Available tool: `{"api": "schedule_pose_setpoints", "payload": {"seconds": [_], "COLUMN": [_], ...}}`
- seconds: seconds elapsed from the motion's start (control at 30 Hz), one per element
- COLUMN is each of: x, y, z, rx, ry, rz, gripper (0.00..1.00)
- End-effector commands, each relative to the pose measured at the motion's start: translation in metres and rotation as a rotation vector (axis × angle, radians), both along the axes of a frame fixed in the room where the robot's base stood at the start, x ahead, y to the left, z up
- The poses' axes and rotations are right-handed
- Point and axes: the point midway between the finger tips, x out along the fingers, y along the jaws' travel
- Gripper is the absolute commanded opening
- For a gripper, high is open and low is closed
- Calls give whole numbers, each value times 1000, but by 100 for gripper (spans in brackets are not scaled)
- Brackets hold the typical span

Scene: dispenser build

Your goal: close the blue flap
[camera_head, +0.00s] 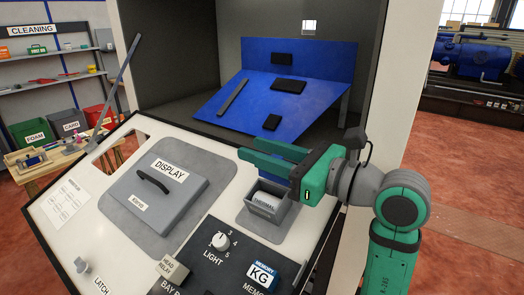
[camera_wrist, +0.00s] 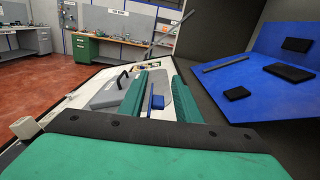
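My gripper (camera_head: 249,149) reaches in from the right, above the grey bin (camera_head: 265,208) labelled THERMAL. Its two green fingers are apart in the wrist view (camera_wrist: 158,76). A small upright blue piece (camera_wrist: 157,102) shows between the fingers in the wrist view. I cannot tell whether it is the flap or whether a finger touches it. A large sloped blue panel (camera_head: 245,100) with dark blocks stands inside the open cabinet, behind the gripper. It also shows at the right of the wrist view (camera_wrist: 272,104). The gripper's fingers hide part of the area behind the bin.
The tilted white front panel (camera_head: 110,240) carries a grey DISPLAY cover (camera_head: 190,200) with a black handle, a LIGHT knob (camera_head: 221,241) and a blue MEMORY card (camera_head: 262,275). A grey bar (camera_head: 120,82) rises at its left. The cabinet's right wall (camera_head: 400,80) stands beside my arm.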

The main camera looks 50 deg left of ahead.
Motion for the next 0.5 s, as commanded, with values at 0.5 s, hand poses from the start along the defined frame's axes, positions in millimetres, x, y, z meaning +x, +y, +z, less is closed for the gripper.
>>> {"api": "schedule_pose_setpoints", "payload": {"seconds": [0.5], "x": [2], "y": [-3], "z": [0], "rx": [1], "ry": [-7], "rz": [-6], "gripper": [0]}}
